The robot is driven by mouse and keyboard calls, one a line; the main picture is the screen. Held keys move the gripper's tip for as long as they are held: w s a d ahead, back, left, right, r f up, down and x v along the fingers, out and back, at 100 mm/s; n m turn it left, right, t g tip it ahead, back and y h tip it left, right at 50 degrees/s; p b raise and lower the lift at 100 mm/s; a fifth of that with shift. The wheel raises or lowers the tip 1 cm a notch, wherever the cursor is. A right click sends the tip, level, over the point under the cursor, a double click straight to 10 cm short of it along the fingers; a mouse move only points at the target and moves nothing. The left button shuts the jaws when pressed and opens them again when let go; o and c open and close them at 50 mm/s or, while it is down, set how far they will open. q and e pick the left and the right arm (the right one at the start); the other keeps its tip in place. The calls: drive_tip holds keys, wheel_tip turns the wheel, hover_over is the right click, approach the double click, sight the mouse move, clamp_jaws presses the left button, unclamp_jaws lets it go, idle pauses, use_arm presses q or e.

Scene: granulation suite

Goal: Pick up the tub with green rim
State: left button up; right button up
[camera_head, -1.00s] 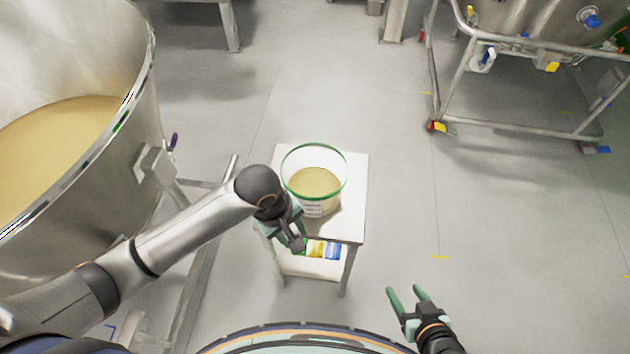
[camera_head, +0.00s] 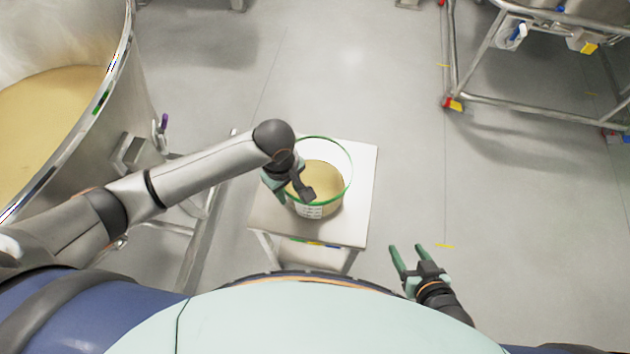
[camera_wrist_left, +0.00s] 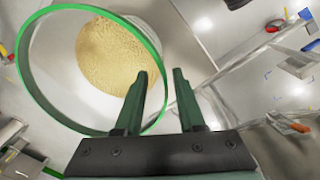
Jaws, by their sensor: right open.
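The clear tub with a green rim (camera_head: 312,211) stands upright on a small white table (camera_head: 361,185) in the head view, with tan powder inside. Its green rim also shows in the left wrist view (camera_wrist_left: 24,70). My left gripper (camera_head: 291,199) is over the near left side of the tub and covers part of its rim. In the left wrist view its fingers (camera_wrist_left: 160,73) are apart with nothing held. The right edge of the rim appears between the fingertips; I cannot tell their height relative to it. My right gripper (camera_head: 406,247) is open and empty, right of the table.
A large steel vessel (camera_head: 125,85) with tan powder stands at the left, with a metal frame beside it. A wheeled steel frame (camera_head: 530,108) stands at the upper right. The floor between the table and that frame is clear.

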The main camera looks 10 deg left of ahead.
sight(292, 206)
use_arm(q)
drive_tip(key=shift+w+f+b, duration=0.15)
drive_tip(key=shift+f+b, duration=0.4)
drive_tip(key=shift+f, duration=2.55)
clamp_jaws()
drive_tip(key=shift+r, duration=0.1)
